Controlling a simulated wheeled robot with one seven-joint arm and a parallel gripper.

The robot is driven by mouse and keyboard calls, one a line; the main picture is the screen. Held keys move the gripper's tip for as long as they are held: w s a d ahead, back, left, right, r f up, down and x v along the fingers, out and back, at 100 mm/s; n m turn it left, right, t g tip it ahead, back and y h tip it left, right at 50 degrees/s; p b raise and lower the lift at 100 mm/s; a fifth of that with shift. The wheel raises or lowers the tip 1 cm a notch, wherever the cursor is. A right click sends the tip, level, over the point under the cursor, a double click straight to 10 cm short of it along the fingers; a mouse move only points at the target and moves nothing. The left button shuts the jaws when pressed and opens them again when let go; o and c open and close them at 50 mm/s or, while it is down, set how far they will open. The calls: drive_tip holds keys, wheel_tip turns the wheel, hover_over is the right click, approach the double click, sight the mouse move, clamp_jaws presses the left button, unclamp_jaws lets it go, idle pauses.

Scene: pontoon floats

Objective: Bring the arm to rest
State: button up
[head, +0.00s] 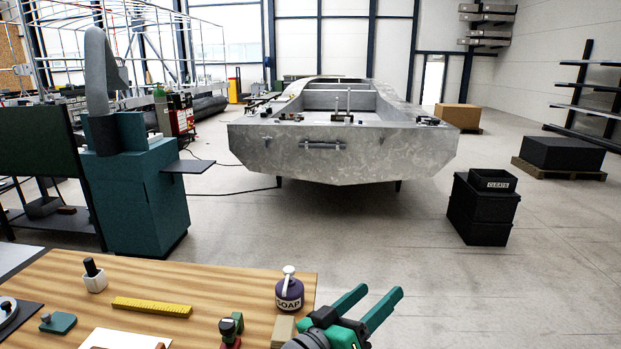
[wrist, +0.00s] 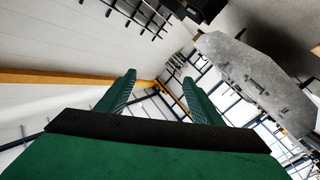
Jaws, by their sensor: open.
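My gripper (head: 366,308) shows at the bottom of the head view, just right of the wooden bench's corner. Its two green fingers are spread apart with nothing between them. They point up and to the right. In the wrist view my gripper (wrist: 158,100) also shows open and empty, with the hall's wall and window frames beyond the fingers. Most of my arm is out of the head view.
The wooden bench (head: 225,279) holds a soap bottle (head: 289,292), a yellow ruler (head: 152,307), a small red and green tool (head: 231,330) and a wooden block (head: 283,331). A metal pontoon (head: 342,149) stands beyond. Black crates (head: 482,212) stand right; floor between is clear.

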drive_tip(key=s+a+f+n+t+y, duration=0.3)
drive_tip(key=s+f+n+y, duration=0.35)
drive_tip(key=f, duration=0.45)
drive_tip(key=s+a+f+n+t+y, duration=0.3)
drive_tip(key=s+f+n+y, duration=0.4)
drive_tip(key=f, duration=0.5)
drive_tip(key=s+a+f+m+g, duration=0.1)
drive_tip(key=s+a+f+m, duration=0.1)
drive_tip(key=s, duration=0.6)
drive_tip(key=s+a+f+m+g, duration=0.1)
drive_tip(key=s+a+f+m, duration=0.1)
drive_tip(key=s, duration=0.6)
drive_tip(key=s+a+f+m+g, duration=0.1)
drive_tip(key=s+f+m, duration=0.3)
drive_tip(key=s, duration=0.5)
drive_tip(key=shift+a+m, duration=0.6)
drive_tip(key=shift+m, duration=0.35)
